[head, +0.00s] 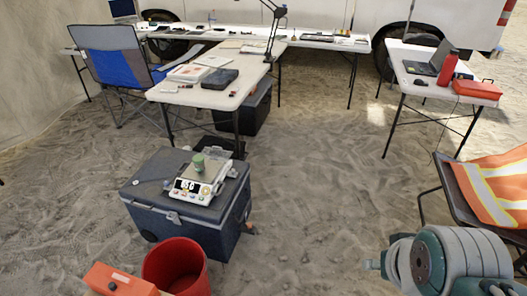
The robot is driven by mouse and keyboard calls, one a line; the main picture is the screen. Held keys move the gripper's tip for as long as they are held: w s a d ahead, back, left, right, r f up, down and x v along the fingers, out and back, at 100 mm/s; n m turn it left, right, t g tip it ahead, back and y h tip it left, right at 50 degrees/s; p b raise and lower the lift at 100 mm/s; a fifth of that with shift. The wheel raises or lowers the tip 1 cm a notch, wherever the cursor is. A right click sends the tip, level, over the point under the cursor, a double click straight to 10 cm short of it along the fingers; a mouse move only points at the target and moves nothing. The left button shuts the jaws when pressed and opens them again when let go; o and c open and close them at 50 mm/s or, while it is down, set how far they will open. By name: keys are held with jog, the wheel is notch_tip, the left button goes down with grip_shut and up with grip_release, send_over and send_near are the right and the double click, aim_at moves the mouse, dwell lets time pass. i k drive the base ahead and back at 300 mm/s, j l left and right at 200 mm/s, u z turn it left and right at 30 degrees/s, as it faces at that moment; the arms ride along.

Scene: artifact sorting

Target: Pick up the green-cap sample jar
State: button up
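The green-cap sample jar (198,163) stands upright on the pan of a small white digital scale (193,193). The scale sits on the closed lid of a dark blue-grey cooler (149,185) on the sandy ground, left of the middle in the head view. The scale's display is lit, but its digits are too small to read surely. The jar's top and side are uncovered. My gripper is not in view.
A red bucket (177,268) and an orange case (118,280) stand in front of the cooler. Folding tables (222,96) stand behind. Sand (310,190) right of the cooler is clear.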

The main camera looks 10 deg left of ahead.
aim_at(200, 168)
jog(key=i+l, duration=0.2)
jog(key=i, duration=0.25)
jog(key=i+l, duration=0.25)
jog(key=i, duration=0.15)
jog(key=i+l, duration=0.2)
jog(key=i, duration=0.25)
jog(key=i+j+u, duration=0.1)
jog(key=i+u, duration=0.15)
jog(key=u, duration=0.15)
jog(key=i+u, duration=0.55)
jog(key=u, duration=0.2)
jog(key=i+l+u, duration=0.2)
jog(key=u, duration=0.15)
jog(key=i+u, duration=0.4)
jog(key=i+l+u, duration=0.2)
jog(key=u, duration=0.25)
jog(key=i, duration=0.1)
